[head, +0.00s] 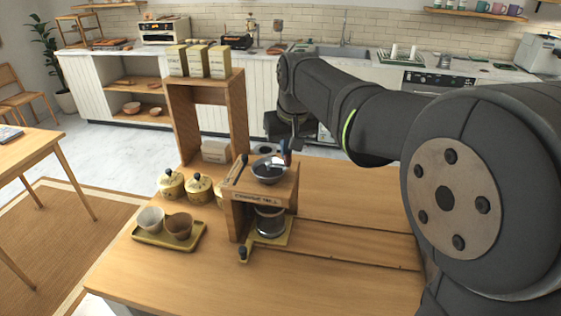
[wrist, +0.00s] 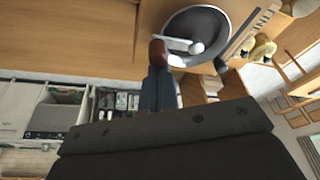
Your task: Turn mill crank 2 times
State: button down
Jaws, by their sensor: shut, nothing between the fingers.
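The coffee mill is a wooden box (head: 246,192) on the cart top, with a dark metal bowl (head: 268,170) set in its top. The bowl also shows in the wrist view (wrist: 208,22). A pale crank arm (wrist: 178,43) runs from a hub in the bowl out to a red-brown knob (wrist: 157,51). In the head view the crank lies toward the bowl's right side. My gripper (head: 288,150) points down beside the knob. In the wrist view its blue-grey fingers (wrist: 157,80) are shut and empty, with their tips at the knob; whether they touch it I cannot tell.
A glass jar (head: 270,220) stands under the mill's top. Several lidded yellow pots (head: 199,188) stand left of it, and a yellow tray (head: 150,240) holds two cups. A wooden shelf (head: 240,115) with boxes rises behind. The cart top (head: 350,195) right of the mill is clear.

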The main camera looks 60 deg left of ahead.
jog(key=shift+w+a, duration=0.35)
jog(key=shift+a, duration=0.05)
notch_tip(320, 180, up, 7)
dwell(0.8)
jog(key=shift+f, duration=0.1)
notch_tip(320, 180, down, 7)
jog(key=shift+r, duration=0.1)
jog(key=shift+s+d, duration=0.1)
dwell(0.3)
